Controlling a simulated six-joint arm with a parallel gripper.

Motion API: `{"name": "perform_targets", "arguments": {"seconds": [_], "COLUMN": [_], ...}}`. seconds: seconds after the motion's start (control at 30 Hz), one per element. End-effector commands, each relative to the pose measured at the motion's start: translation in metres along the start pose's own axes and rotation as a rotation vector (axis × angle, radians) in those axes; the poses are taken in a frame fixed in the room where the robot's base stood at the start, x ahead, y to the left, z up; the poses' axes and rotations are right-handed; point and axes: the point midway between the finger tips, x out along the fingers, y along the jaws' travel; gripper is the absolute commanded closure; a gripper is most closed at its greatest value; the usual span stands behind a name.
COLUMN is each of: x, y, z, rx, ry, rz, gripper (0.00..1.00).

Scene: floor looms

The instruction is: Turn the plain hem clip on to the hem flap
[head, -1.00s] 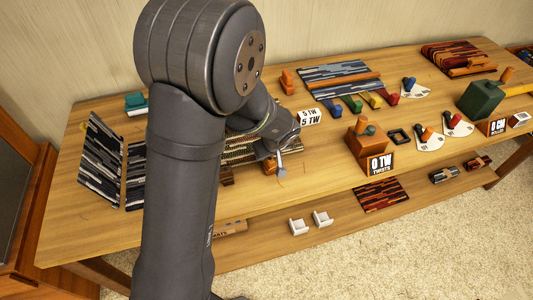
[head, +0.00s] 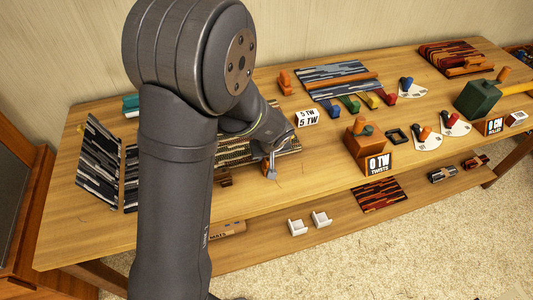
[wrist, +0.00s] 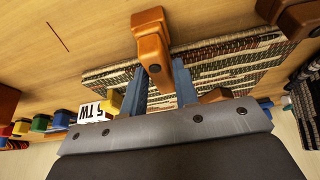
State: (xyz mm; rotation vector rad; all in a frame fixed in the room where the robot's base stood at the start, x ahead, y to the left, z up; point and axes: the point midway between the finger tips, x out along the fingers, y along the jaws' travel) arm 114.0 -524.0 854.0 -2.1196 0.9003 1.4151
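An orange-brown clip (wrist: 151,38) stands at the edge of a striped cream-and-dark mat (wrist: 245,47) in the wrist view. Its wide end lies on the bare table and its narrow arm points over the mat. A darker brown clip (wrist: 300,18) sits farther right on the same edge; nothing visible labels either clip as plain. My gripper (wrist: 160,64) has one finger on each side of the orange-brown clip's arm. Whether the fingers press on it is unclear. In the head view my gripper (head: 271,167) is low at the mat's front edge. The flap is not clearly distinguishable.
A white "5 TW" block (head: 307,118) stands right of my gripper, and an orange block with a "0 TW" sign (head: 378,164) farther right. Dark striped mats (head: 100,160) lie at left. The table front between the clip and the sign is clear.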

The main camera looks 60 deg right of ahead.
Motion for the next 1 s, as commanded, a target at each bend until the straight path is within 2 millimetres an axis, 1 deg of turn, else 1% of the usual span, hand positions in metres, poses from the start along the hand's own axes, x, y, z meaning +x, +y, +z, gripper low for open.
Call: {"name": "perform_targets", "arguments": {"seconds": [0.03, 0.07, 0.33, 0.47, 0.57, 0.67, 1.0], "x": [0.000, 0.000, 0.000, -0.007, -0.018, -0.035, -0.102], "y": [0.000, 0.000, 0.000, 0.000, 0.000, 0.001, 0.001], "z": [0.000, 0.000, 0.000, -0.001, -0.001, -0.001, -0.001], "rx": [0.000, -0.001, -0.002, -0.004, -0.004, -0.004, -0.003], "ry": [0.000, 0.000, 0.000, 0.001, 0.002, 0.003, 0.004], "rz": [0.000, 0.000, 0.000, 0.001, 0.001, 0.003, 0.003], "gripper": [0.62, 0.58, 0.58, 0.58, 0.58, 0.58, 0.58]}}
